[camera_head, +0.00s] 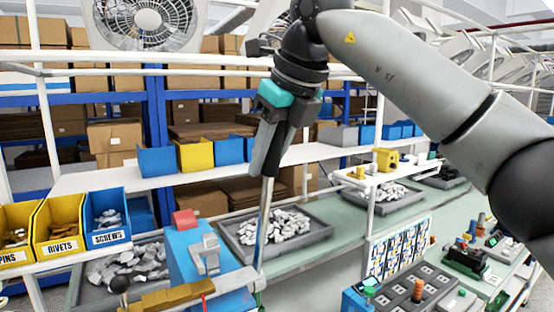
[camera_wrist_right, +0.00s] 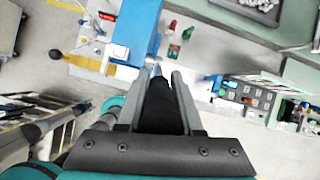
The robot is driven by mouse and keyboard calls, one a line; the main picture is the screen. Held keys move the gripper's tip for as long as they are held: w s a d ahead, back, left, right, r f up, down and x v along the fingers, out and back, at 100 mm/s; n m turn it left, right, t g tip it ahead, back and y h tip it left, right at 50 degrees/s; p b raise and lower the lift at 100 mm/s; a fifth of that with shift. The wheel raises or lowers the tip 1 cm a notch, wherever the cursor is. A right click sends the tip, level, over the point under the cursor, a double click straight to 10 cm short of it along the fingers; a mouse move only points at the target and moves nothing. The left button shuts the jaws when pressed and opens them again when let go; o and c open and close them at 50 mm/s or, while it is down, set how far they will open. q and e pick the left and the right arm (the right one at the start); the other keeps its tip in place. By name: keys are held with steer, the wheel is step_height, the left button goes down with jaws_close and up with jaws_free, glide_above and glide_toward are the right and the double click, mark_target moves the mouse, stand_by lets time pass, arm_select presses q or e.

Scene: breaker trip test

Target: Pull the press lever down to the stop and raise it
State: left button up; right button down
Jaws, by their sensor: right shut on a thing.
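The press (camera_head: 182,258) is a blue upright body with a red block on top and a grey ram part in front, at the lower middle of the head view. Its lever (camera_head: 264,220) is a long metal rod standing nearly upright at the right of the press. My right gripper (camera_head: 268,155) is shut on the lever's upper end, which its fingers partly hide. In the right wrist view, the black lever grip (camera_wrist_right: 160,108) lies between the two grey fingers (camera_wrist_right: 160,85), with the blue press (camera_wrist_right: 138,32) beyond. My left gripper is not in view.
A brass-coloured bar (camera_head: 170,297) lies in front of the press. Grey trays of metal parts (camera_head: 325,236) flank it. Yellow and blue bins (camera_head: 58,232) stand at the left. A shelf (camera_head: 230,163) runs behind. A panel of switches (camera_head: 412,290) is at the right.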

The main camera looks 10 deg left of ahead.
steer(key=shift+w+a+r, duration=0.15)
steer(key=shift+w, duration=0.05)
stand_by(0.4)
steer(key=c, duration=0.6)
jaws_free()
steer(key=v, duration=1.5)
steer(key=shift+w+r, duration=0.1)
